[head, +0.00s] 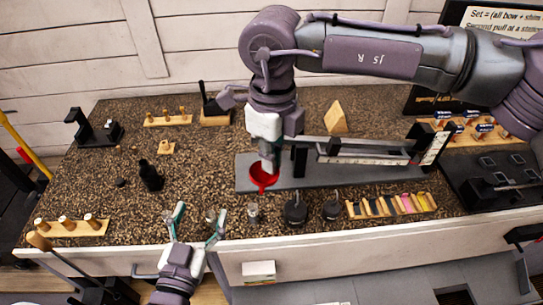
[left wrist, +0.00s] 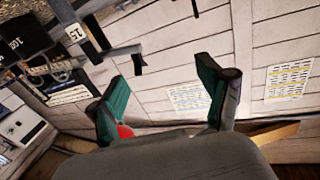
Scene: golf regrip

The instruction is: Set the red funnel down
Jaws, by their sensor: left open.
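The red funnel (head: 263,177) is at the tips of my right gripper (head: 268,161), over the grey base plate (head: 310,182) in the middle of the bench. My right gripper points down and appears shut on the funnel's rim; the arm partly hides the grip. I cannot tell whether the funnel touches the plate. My left gripper (head: 197,227) is open and empty at the bench's front edge, left of and nearer than the funnel. Its two spread green-lined fingers also show in the left wrist view (left wrist: 165,100).
A metal beam (head: 365,160) lies right of the funnel. Dark weights (head: 295,211) and a row of coloured blocks (head: 392,205) stand along the front. A black bottle (head: 150,175) stands to the left. The bench top between bottle and plate is mostly clear.

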